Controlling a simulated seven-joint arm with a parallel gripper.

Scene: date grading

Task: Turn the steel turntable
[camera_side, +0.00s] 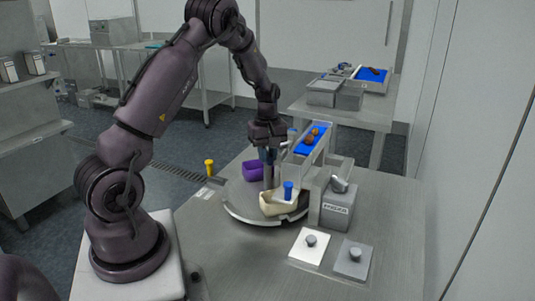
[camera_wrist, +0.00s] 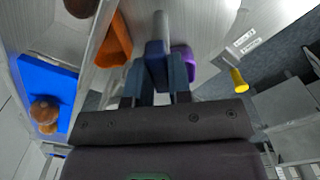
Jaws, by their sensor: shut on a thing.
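The steel turntable (camera_side: 238,200) is a round grey disc on the table, carrying a purple bin (camera_side: 251,171) and a cream bin (camera_side: 272,209). A blue-capped peg (camera_side: 288,188) stands near the cream bin. My gripper (camera_side: 268,160) points down over the disc between the bins. In the wrist view my gripper (camera_wrist: 157,85) is shut on a blue-capped grey post (camera_wrist: 156,52), which stands on the turntable. The purple bin (camera_wrist: 184,58) and an orange bin (camera_wrist: 116,42) show beside it. The fingers hide part of the cap.
A blue belt (camera_side: 309,140) with brown dates ends just right of the turntable. A grey box (camera_side: 338,207) and two plates with knobs, one white (camera_side: 310,246) and one grey (camera_side: 352,260), stand in front. A yellow peg (camera_side: 209,168) is at the left.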

